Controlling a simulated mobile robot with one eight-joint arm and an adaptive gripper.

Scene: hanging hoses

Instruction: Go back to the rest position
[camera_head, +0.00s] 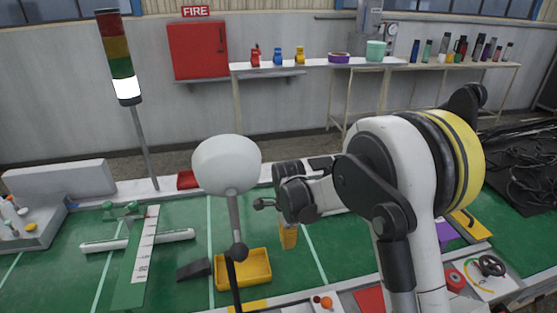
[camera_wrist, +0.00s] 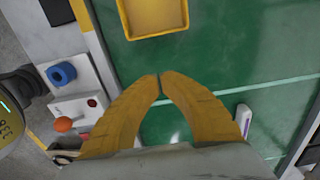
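My gripper (camera_head: 288,238) hangs over the green table in the head view, its yellow fingers pointing down to the right of the yellow tray (camera_head: 243,284). In the wrist view the two curved yellow fingers of my gripper (camera_wrist: 159,76) meet at their tips, with nothing seen between them. The yellow tray also shows at the top of the wrist view (camera_wrist: 140,36), beyond the fingertips, and looks empty. The gripper appears apart from the tray. My arm hides part of the table on the right.
A white lamp-like dome (camera_head: 227,165) on a thin pole and a signal tower (camera_head: 119,58) rise in front. A white ruler (camera_head: 145,245), a dark block (camera_head: 194,269) and a white tube (camera_head: 175,236) lie left. Dark hoses (camera_head: 525,170) heap at right. A blue ring (camera_wrist: 61,74) sits left.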

